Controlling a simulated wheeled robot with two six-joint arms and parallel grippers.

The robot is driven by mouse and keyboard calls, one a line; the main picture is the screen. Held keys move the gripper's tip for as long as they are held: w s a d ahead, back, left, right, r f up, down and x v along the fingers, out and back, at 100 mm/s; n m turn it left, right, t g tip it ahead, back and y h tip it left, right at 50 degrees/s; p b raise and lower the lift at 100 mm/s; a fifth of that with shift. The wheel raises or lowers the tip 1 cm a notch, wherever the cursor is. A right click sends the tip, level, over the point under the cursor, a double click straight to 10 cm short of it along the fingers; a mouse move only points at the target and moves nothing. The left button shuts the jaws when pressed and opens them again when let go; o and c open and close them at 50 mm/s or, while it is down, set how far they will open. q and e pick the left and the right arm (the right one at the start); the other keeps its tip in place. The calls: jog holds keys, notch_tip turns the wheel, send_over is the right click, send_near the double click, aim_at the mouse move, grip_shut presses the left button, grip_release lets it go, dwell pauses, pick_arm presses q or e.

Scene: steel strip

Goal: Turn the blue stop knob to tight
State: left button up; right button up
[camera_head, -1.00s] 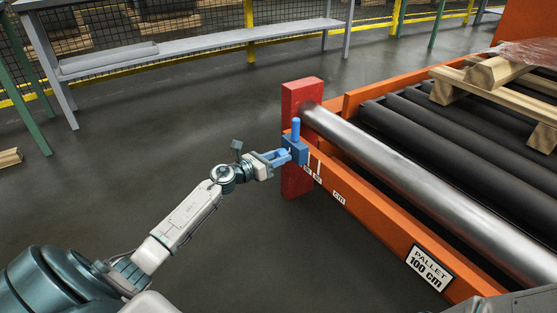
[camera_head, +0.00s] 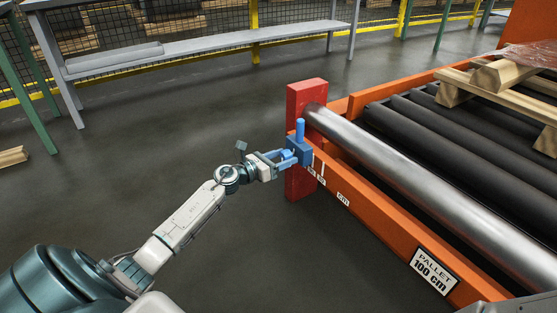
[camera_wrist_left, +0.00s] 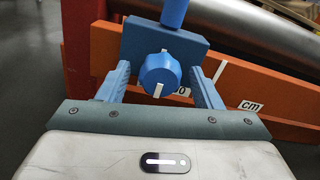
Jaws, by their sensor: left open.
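The blue stop knob (camera_wrist_left: 160,74) sits on the front of a blue stop block (camera_wrist_left: 133,44), with a white mark on its lower face. In the head view the block (camera_head: 300,146) is on the orange rail by the red post, with a blue upright pin (camera_head: 300,128) on top. My left gripper (camera_wrist_left: 163,85) is open, one finger on each side of the knob, with visible gaps. In the head view my left gripper (camera_head: 285,160) partly hides the knob. My right gripper is not in view.
The orange rail (camera_head: 385,232) carries scale labels and a "PALLET 100 cm" plate (camera_head: 432,270). A steel roller (camera_head: 430,185) runs behind it. A red post (camera_head: 306,98) stands at the rail's end.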

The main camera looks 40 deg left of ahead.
pick_arm(q)
jog(key=v, duration=1)
jog(key=shift+s+a, duration=0.2)
jog(key=shift+s, duration=0.15)
jog(key=shift+f, duration=0.1)
